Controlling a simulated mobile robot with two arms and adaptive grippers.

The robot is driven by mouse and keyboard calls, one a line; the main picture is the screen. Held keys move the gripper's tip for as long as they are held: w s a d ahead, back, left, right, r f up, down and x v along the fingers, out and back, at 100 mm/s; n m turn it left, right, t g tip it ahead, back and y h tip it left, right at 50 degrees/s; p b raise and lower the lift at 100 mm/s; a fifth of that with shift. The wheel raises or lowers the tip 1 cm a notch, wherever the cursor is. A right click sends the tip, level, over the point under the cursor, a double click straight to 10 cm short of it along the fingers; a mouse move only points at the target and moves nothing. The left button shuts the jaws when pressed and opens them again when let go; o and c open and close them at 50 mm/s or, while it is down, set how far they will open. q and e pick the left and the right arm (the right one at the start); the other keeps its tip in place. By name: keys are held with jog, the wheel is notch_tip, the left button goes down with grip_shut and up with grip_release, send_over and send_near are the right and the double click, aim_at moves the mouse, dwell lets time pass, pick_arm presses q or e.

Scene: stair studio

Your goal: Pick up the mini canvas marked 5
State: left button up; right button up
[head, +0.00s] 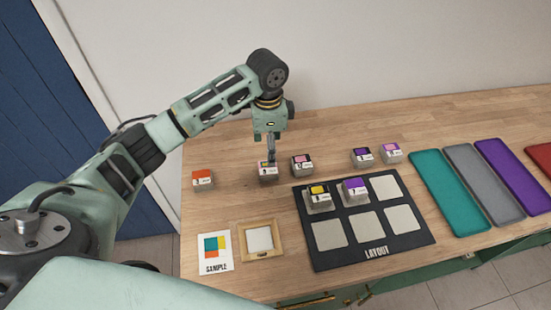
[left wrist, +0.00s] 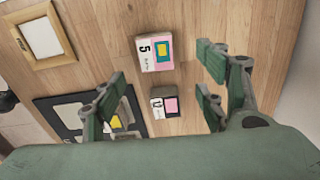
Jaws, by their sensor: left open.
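The mini canvas marked 5 (left wrist: 154,52) lies on the wooden table in the left wrist view, its top showing pink, teal and yellow. In the head view this canvas (head: 267,175) is partly covered by my gripper. My left gripper (head: 271,157) points down above it in the head view. In the left wrist view its fingers (left wrist: 162,84) are spread and hold nothing. A pink-topped canvas (left wrist: 165,103) with a partly readable number sits next to the 5. My right gripper is not in view.
The black layout board (head: 327,255) holds a yellow and a purple canvas. An orange canvas (head: 202,180) stands left; two more canvases (head: 362,157) stand behind the board. A wooden frame (head: 276,253) and sample card (head: 214,267) lie in front. Coloured trays (head: 451,197) lie right.

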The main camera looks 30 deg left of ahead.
aim_at(267, 168)
pick_arm(q)
jog(key=shift+s+f, duration=0.1)
jog(key=shift+f, duration=0.4)
jog(key=f+p, duration=0.1)
jog(key=s+f+p, duration=0.1)
jog(key=f, duration=0.1)
jog(key=shift+s+a+f, duration=0.1)
jog(key=shift+f, duration=0.2)
jog(key=shift+w+f, duration=0.25)
jog(key=shift+f, duration=1.1)
jog(key=c, duration=1.2)
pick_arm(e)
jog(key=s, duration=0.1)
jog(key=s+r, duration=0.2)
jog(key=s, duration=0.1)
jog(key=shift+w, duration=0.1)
